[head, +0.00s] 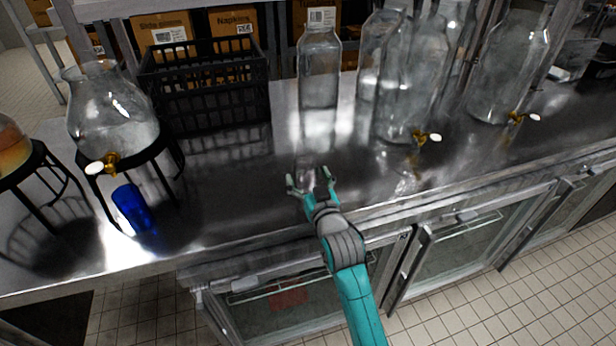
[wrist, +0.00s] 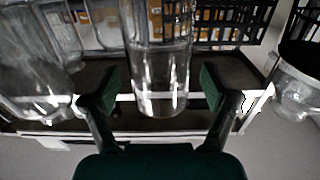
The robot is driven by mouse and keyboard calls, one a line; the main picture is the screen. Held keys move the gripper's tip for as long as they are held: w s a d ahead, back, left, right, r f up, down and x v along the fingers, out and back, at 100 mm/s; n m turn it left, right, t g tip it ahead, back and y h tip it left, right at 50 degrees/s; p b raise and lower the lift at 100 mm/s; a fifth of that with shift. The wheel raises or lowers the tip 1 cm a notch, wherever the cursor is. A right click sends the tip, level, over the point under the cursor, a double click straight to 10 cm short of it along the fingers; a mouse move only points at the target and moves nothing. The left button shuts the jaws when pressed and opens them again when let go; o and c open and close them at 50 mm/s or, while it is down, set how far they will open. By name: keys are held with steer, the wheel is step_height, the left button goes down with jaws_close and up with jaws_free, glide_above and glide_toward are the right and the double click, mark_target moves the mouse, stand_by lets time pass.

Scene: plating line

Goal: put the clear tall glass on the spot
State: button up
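The clear tall glass (head: 306,168) stands on the steel counter just beyond my gripper and is faint against the shine. It also shows in the wrist view (wrist: 160,75), upright between the fingers, its far end cut off by the frame edge. My gripper (head: 311,182) is open, with one finger on each side of the glass. In the wrist view the fingers (wrist: 158,88) show a small gap to the glass on both sides. I cannot make out a marked spot on the counter.
A blue glass (head: 133,208) stands left, near a dispenser jar (head: 112,115) on a black stand. A black crate (head: 205,95) and a large clear bottle (head: 319,70) stand behind. Large jars with taps (head: 408,85) stand right. Bare counter (head: 225,190) lies left of my gripper.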

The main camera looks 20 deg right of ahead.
steer(key=shift+s+r, duration=0.1)
steer(key=shift+s, duration=0.05)
steer(key=s, duration=1.1)
steer(key=shift+s, duration=0.4)
